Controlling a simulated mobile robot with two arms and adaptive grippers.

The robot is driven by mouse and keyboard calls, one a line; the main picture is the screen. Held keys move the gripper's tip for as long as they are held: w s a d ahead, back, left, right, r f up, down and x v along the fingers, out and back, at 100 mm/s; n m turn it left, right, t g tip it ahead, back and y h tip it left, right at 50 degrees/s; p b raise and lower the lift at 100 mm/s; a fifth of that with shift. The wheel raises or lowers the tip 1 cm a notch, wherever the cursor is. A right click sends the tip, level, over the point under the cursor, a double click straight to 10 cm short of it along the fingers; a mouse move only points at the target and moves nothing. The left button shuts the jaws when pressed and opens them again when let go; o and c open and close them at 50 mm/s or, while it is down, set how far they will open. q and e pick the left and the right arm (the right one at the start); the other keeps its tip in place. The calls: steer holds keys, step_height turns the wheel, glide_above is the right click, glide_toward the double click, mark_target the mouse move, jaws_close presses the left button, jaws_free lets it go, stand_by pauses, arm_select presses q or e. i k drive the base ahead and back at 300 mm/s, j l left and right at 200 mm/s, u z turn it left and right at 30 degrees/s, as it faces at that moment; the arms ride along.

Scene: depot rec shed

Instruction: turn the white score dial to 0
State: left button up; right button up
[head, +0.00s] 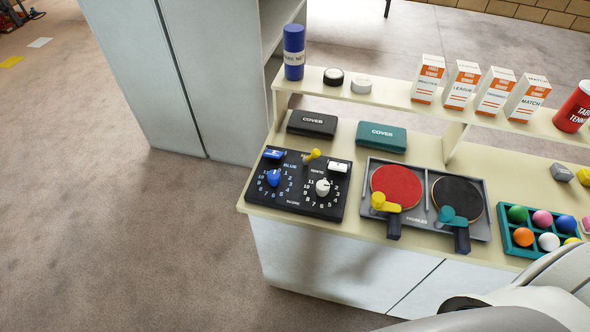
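The black score board (298,205) lies at the left end of the cream counter. The white score dial (322,187) is on its right half, inside a ring of small white numbers. Its pointer setting is too small to tell. The blue score dial (273,178) is on the left half, inside its own ring of numbers. A white block (338,166) and a blue block (273,154) sit at the board's upper part, with a yellow lever-like piece (312,155) between them. Neither of my grippers is in view.
A tray (427,170) with red and black paddles lies right of the board. Dark (312,124) and teal (382,137) cover cases lie behind. Cartons stand on the raised shelf (395,97). A teal ball box (507,237) is far right. Floor (170,240) at left is clear.

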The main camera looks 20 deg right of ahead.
mark_target(323, 187)
steer(key=i+z, duration=0.1)
steer(key=z, duration=0.3)
steer(key=i+j+z, duration=0.1)
steer(key=z, duration=0.25)
steer(key=i+j+z, duration=0.1)
steer(key=z, duration=0.3)
steer(key=j, duration=0.1)
